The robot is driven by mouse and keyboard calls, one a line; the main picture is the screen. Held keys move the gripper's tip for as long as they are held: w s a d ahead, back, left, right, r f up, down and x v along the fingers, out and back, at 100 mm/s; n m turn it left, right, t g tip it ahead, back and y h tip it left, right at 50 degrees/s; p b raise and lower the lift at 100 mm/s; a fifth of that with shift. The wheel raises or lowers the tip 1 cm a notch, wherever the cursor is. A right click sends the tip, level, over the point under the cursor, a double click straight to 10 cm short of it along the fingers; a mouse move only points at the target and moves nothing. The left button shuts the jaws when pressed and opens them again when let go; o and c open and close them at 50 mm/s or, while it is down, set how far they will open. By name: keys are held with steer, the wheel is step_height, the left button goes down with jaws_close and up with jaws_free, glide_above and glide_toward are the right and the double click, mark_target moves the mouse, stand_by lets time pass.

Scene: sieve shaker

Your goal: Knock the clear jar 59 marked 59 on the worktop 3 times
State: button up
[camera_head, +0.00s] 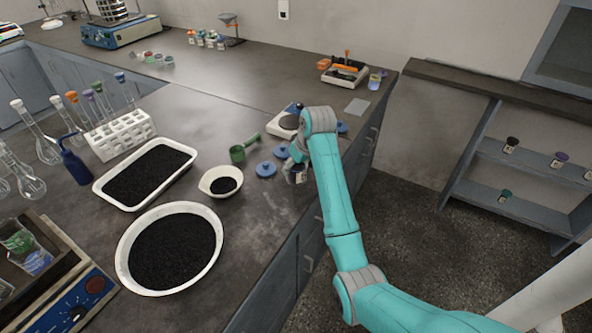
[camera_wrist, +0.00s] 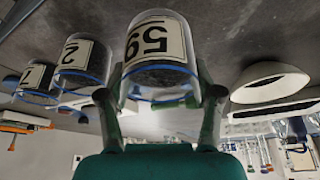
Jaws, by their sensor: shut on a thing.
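The clear jar 59 (camera_wrist: 156,42) has a white label marked 59, a blue ring and some dark material inside. It fills the middle of the wrist view, which shows the scene upside down. My gripper (camera_wrist: 161,88) is shut on it, with one green finger on each side. In the head view my gripper (camera_head: 298,160) is at the worktop's right edge, partly hidden by my arm, with the jar low over the worktop (camera_head: 225,135). I cannot tell whether the jar's base touches the surface.
Clear jars marked 2 (camera_wrist: 82,58) and 1 (camera_wrist: 38,80) stand beside jar 59. Blue lids (camera_head: 266,169), a green scoop (camera_head: 238,153) and a white bowl (camera_head: 220,180) lie nearby. A white tray (camera_head: 106,199) and a round pan (camera_head: 121,262) hold black grains.

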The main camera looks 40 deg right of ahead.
steer(key=shift+f, duration=1)
steer(key=o, duration=0.7)
steer(key=shift+o, duration=0.2)
steer(key=shift+f, duration=0.2)
steer(key=shift+f, duration=0.25)
steer(key=c, duration=0.7)
steer(key=shift+r, duration=1.55)
steer(key=shift+c, duration=0.2)
